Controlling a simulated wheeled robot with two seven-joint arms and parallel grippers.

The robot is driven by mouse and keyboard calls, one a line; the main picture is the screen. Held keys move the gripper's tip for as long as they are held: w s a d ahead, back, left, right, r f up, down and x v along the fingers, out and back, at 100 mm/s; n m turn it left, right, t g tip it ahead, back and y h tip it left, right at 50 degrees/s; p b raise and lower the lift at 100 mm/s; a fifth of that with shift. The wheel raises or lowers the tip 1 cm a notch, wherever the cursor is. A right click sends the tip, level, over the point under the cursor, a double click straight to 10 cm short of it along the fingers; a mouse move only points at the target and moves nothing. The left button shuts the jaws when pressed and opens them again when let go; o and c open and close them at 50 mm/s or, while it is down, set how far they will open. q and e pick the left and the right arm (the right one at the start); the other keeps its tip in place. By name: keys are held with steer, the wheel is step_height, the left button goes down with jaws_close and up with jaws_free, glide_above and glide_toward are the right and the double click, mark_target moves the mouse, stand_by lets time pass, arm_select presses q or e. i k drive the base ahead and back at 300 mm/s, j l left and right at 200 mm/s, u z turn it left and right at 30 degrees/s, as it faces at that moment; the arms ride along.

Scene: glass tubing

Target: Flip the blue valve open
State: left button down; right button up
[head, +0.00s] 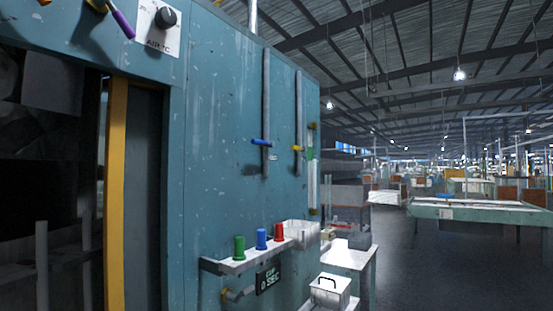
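The blue valve (261,142) is a short blue handle on a grey vertical pipe (266,85) on the teal machine wall. The handle lies crosswise to the pipe, nearly level. A similar yellow valve handle (298,148) sits crosswise on the parallel pipe to its right. Neither of my grippers shows in the head view, and nothing is touching the blue valve.
Below the valves, a small shelf (228,267) juts from the wall, with green (239,248), blue (261,239) and red (279,232) pieces on it. A dark display (268,278) hangs under it. A white lidded box (330,290) stands lower right. Open floor (420,270) lies right.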

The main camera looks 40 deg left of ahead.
mark_target(268, 144)
steer(key=i+l+u, duration=0.15)
steer(key=i+u, duration=0.2)
steer(key=i+l+u, duration=0.35)
steer(key=i, duration=0.15)
steer(key=i+l+u, duration=0.3)
steer(key=i+j, duration=0.05)
steer(key=i, duration=0.05)
